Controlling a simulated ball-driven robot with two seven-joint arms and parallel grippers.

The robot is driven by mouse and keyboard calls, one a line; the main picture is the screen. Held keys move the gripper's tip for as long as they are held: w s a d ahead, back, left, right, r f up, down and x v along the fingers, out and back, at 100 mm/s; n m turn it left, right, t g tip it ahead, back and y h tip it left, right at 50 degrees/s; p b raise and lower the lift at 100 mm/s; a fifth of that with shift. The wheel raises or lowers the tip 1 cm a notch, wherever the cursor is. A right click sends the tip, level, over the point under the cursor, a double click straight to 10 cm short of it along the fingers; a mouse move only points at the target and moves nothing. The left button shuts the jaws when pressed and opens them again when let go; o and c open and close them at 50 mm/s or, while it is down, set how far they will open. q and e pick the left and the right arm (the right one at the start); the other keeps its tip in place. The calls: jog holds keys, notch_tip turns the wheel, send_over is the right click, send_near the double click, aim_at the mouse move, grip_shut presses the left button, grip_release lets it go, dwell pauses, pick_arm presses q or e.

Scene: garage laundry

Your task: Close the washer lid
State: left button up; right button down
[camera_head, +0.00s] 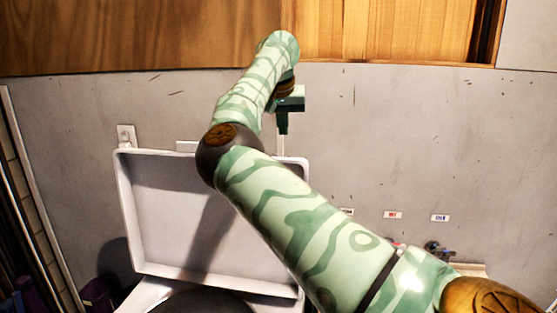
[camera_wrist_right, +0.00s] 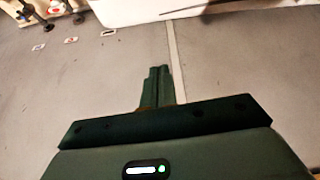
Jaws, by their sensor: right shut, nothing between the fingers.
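The white washer lid (camera_head: 165,215) stands raised in the head view, its hollow inner side facing me. The washer's dark round opening (camera_head: 205,303) shows just below it at the bottom edge. My right arm crosses in front of the lid and hides part of its right side. My right gripper (camera_head: 282,130) is above the lid's top right corner, in front of the grey wall. In the right wrist view the gripper (camera_wrist_right: 157,72) has its fingers together and empty. My left gripper does not show.
Wooden cabinets (camera_head: 390,30) hang along the top of the grey wall (camera_head: 400,130). Small labels (camera_head: 393,215) and valve taps (camera_head: 437,249) are on the wall at right. Dark purple objects (camera_head: 97,296) stand at lower left. The wall area right of the gripper is clear.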

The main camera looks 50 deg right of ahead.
jog(key=shift+m, duration=0.6)
notch_tip(320, 180, down, 9)
jog(key=shift+w+d+f+p, duration=0.1)
jog(key=shift+d+f+p, duration=0.05)
jog(key=shift+p, duration=0.15)
jog(key=shift+d+f, duration=0.1)
